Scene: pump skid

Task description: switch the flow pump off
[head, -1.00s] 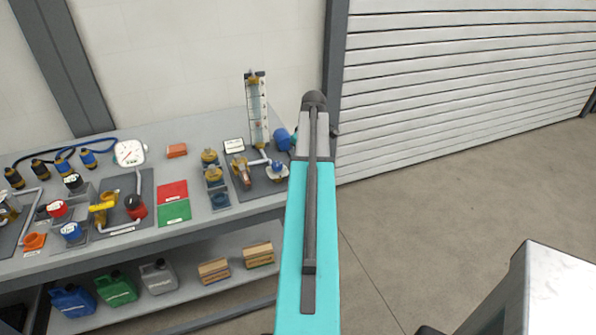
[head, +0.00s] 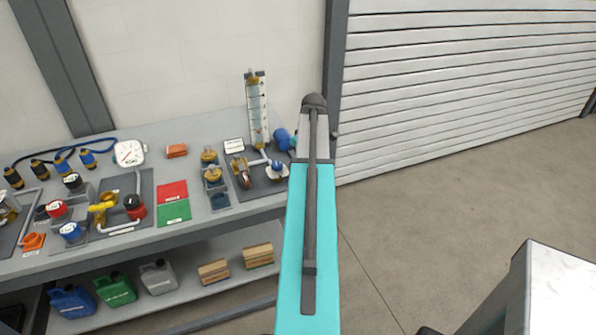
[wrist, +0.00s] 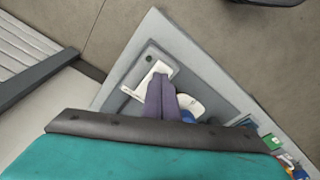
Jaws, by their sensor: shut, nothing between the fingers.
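In the head view, a dark plate (head: 252,188) at the bench's right end carries a tall clear flow column (head: 257,112), a brass-coloured fitting (head: 240,172), a blue cylinder (head: 281,137) and a blue-topped round white part (head: 277,168). I cannot tell which part is the pump's switch. My gripper is hidden behind my arm in the head view. In the wrist view, its dark purplish fingers (wrist: 161,78) are shut and empty, over the plate (wrist: 205,88). A white part (wrist: 146,76) lies beside their tips and a round white part (wrist: 192,104) beside them; contact is unclear.
Left on the bench are red (head: 172,190) and green (head: 174,211) mats, brass cups (head: 212,174), a dial gauge (head: 129,153) and a yellow valve (head: 103,206). The lower shelf (head: 185,283) holds jugs and boxes. Open floor (head: 430,200) lies to the right.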

